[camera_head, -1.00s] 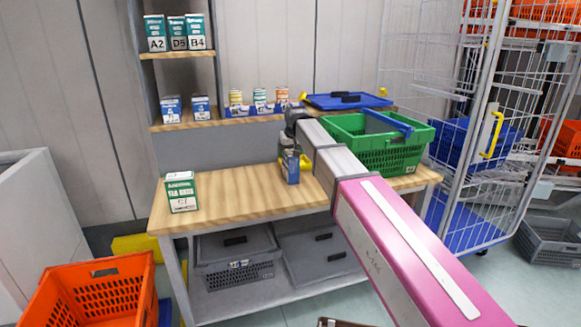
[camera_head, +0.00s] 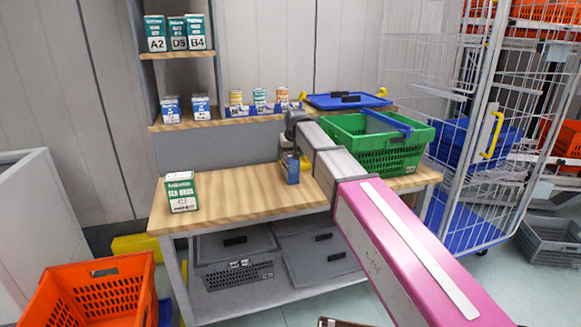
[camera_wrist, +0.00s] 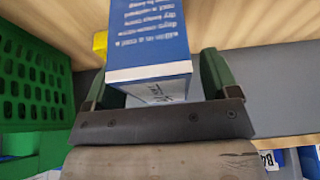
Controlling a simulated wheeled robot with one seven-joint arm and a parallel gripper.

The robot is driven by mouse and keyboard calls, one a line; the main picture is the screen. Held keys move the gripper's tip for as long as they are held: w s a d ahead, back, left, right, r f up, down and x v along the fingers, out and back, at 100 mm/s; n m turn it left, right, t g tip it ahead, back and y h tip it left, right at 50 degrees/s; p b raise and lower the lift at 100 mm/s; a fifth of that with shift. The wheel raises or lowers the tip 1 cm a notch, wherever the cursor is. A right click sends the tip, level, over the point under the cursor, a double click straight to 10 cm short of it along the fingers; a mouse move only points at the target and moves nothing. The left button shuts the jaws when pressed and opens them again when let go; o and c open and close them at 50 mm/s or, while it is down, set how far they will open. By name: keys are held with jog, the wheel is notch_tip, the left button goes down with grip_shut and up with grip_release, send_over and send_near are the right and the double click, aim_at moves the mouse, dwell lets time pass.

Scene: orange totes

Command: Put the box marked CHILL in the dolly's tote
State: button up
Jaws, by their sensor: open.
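A blue box (camera_head: 291,170) with a pale end stands on the wooden workbench (camera_head: 235,203), below my arm's end. In the wrist view the blue box (camera_wrist: 150,40) has white print on its side and lies between the two green fingers of my gripper (camera_wrist: 155,75). The jaws are open, one finger on each side. I cannot read CHILL on it. In the head view my gripper is mostly hidden by my wrist. An orange tote (camera_head: 90,292) sits low at the front left with a bit of blue beside it; I cannot tell whether it is on a dolly.
A green-and-white box (camera_head: 181,192) stands on the bench's left. A green basket (camera_head: 380,156) stands at its right, near the blue box. Shelves behind hold small boxes (camera_head: 178,33). Grey lidded totes (camera_head: 236,262) are under the bench. A wire cage (camera_head: 476,140) stands at right.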

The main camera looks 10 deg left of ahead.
jog(key=c, duration=1.4)
grip_shut()
jog(key=shift+r, duration=0.1)
